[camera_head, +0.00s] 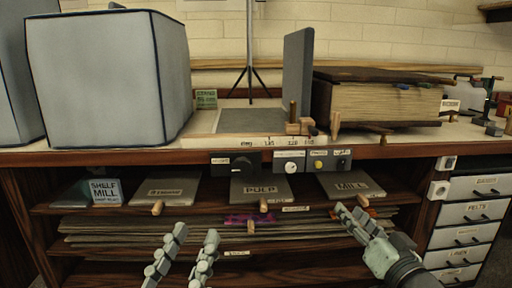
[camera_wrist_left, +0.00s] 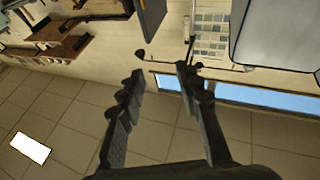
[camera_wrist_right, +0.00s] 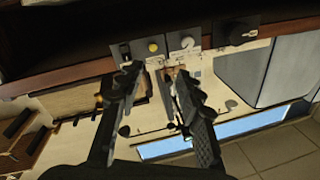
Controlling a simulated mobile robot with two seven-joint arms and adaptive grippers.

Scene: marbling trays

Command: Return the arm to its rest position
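My left gripper (camera_head: 196,234) is at the bottom of the head view, in front of the lower shelves. Its two fingers stand apart with nothing between them; the left wrist view also shows an empty gap between the fingertips (camera_wrist_left: 160,74). My right gripper (camera_head: 350,216) comes in from the lower right, in front of the shelf below the MILL board. Its fingers are seen nearly side-on there, but the right wrist view shows them apart and empty (camera_wrist_right: 153,74). Both grippers appear apart from the furniture, though the exact distance is unclear.
A wooden bench (camera_head: 400,140) carries a large grey box (camera_head: 110,80), a tray with a grey panel (camera_head: 250,121) and a thick book-like block (camera_head: 385,103). Below are shelves with a PULP board (camera_head: 261,188), a MILL board (camera_head: 350,185) and stacked sheets. Drawers (camera_head: 470,238) stand at right.

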